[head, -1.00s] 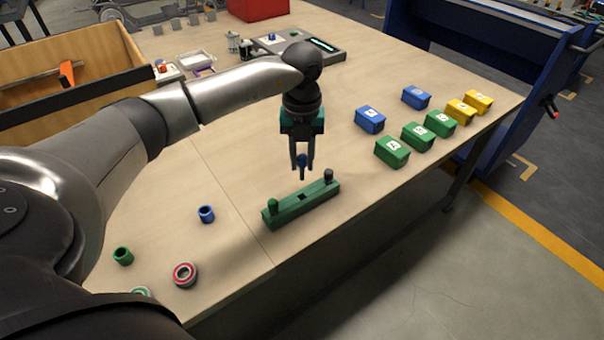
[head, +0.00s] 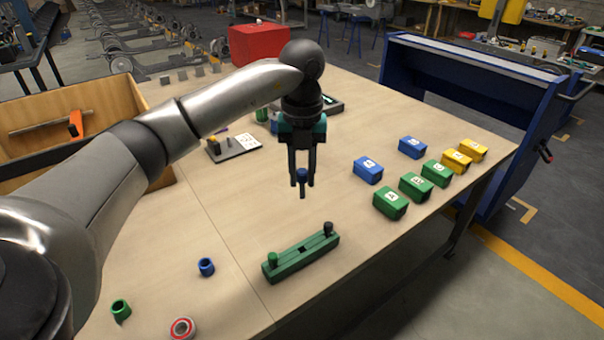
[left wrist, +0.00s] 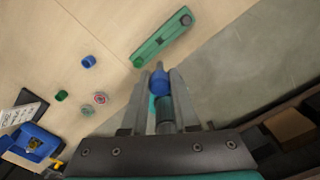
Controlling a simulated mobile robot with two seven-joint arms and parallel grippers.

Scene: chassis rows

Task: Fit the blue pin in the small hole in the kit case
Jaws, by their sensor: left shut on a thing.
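My left gripper (head: 303,182) is shut on the blue pin (head: 302,175), which hangs upright with its narrow end down, above the table. The pin's blue head also shows between the fingers in the left wrist view (left wrist: 159,82). The green rack (head: 290,262) lies below and nearer, apart from the pin; it holds a green-topped pin (head: 272,257) and a black-topped pin (head: 328,228), with an empty square opening between. A dark case (head: 334,107), perhaps the kit case, shows only in part behind my left arm; its small hole cannot be seen. My right gripper is not in view.
Blue, green and yellow lettered boxes (head: 390,202) stand at the right. A blue sleeve (head: 206,267), green sleeve (head: 121,310) and red ring (head: 182,328) lie at the near left. A white plate (head: 245,146) and wooden bin (head: 100,75) are farther back. The tabletop around the pin is clear.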

